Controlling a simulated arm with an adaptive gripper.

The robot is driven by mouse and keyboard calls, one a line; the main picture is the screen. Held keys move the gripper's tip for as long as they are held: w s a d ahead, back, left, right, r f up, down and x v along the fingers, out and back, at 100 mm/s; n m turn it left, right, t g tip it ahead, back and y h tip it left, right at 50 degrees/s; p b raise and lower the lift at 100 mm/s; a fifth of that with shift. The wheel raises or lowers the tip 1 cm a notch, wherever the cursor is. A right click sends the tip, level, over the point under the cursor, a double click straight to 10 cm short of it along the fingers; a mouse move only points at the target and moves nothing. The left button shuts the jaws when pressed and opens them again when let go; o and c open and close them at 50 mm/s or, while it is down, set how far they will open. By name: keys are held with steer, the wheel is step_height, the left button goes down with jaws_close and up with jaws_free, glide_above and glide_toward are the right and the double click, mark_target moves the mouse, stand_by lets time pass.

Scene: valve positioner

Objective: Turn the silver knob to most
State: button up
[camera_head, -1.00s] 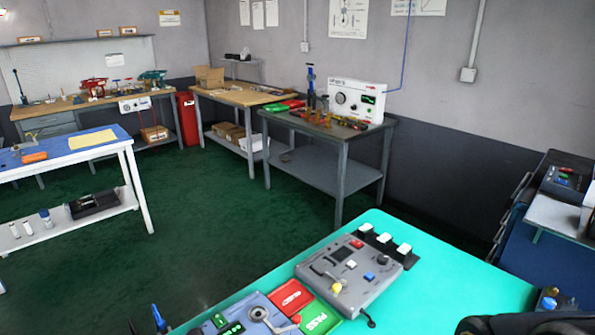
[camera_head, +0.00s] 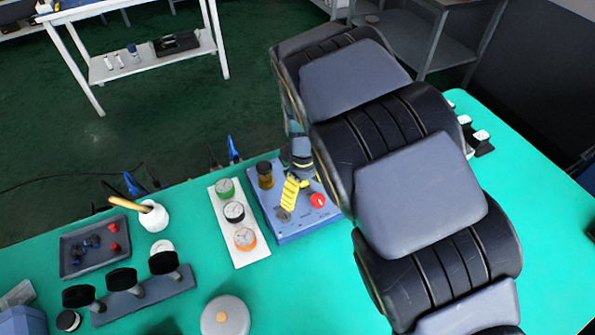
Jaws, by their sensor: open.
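A blue device box (camera_head: 297,231) stands on the teal bench top in the middle of the camera view. It carries a red knob (camera_head: 318,200) at its right and a dark amber cylinder (camera_head: 265,175) at its back left. A small silver-grey knob (camera_head: 282,214) shows near the box's left front. My gripper (camera_head: 287,203), with yellow-striped fingers, points down over the box, close to the silver knob. It is open. I cannot tell whether it touches the knob. My arm hides the right part of the box, and the knob's pointer is too small to read.
Left of the box lies a white panel (camera_head: 252,252) with three round gauges. Farther left are a grey tray (camera_head: 72,262) with small parts, a white pot (camera_head: 153,217) and a rack with black-topped handles (camera_head: 145,290). A round lidded item (camera_head: 226,316) stands in front.

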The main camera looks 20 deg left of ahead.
steer(key=n, duration=0.2)
glide_above(284, 213)
step_height(284, 213, down, 4)
steer(key=shift+r, duration=0.2)
step_height(284, 213, down, 8)
steer(key=shift+r, duration=0.15)
steer(key=shift+c, duration=0.4)
steer(key=c, duration=1)
